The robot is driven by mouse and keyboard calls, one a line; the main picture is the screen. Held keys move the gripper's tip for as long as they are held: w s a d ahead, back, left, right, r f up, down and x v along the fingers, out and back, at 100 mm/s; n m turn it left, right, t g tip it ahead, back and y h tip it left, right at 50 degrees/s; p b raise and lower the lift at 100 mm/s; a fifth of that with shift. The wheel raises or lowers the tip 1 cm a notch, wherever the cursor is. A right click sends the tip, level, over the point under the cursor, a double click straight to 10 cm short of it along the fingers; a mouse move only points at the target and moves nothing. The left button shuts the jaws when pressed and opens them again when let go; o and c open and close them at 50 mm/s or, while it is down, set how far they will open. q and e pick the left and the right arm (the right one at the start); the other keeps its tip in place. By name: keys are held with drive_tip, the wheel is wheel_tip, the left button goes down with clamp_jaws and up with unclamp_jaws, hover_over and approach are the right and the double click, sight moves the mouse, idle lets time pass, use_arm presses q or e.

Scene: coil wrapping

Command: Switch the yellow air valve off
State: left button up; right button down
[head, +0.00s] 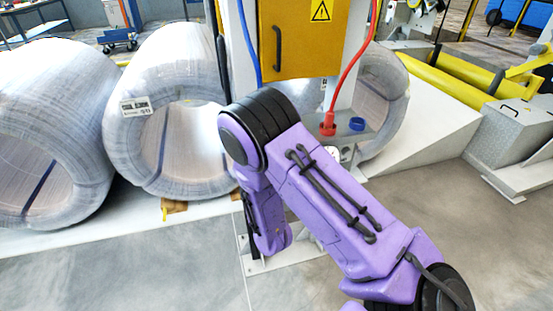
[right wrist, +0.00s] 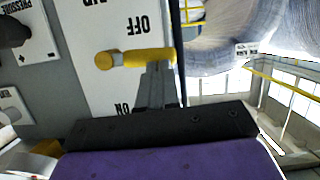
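The yellow air valve (right wrist: 135,57) shows in the right wrist view on a white panel (right wrist: 100,85), as a lever with its round hub at the left and its handle pointing right. The picture is upside down: the OFF label is above the lever and the ON label below it. The lever lies between the two. My right gripper's grey finger (right wrist: 155,88) reaches up to the handle and overlaps it near its end; whether it grips or only touches is unclear. In the head view my purple right arm hides the valve and the gripper. My left gripper is out of view.
A dark knob (right wrist: 14,32) with a pressure label sits left of the valve panel. In the head view a yellow cabinet (head: 305,40) with red and blue hoses stands behind my arm. Large wire coils (head: 45,130) lie at left; yellow rails (head: 450,80) are at right. The front floor is open.

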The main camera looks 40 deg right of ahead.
idle(0.5)
drive_tip(key=d+r+p+v, duration=0.1)
drive_tip(key=r+p+v, duration=0.1)
drive_tip(key=v, duration=1)
drive_tip(key=shift+a+r+p, duration=0.25)
drive_tip(key=shift+r+p, duration=0.15)
drive_tip(key=shift+p, duration=0.35)
drive_tip(key=shift+s, duration=0.15)
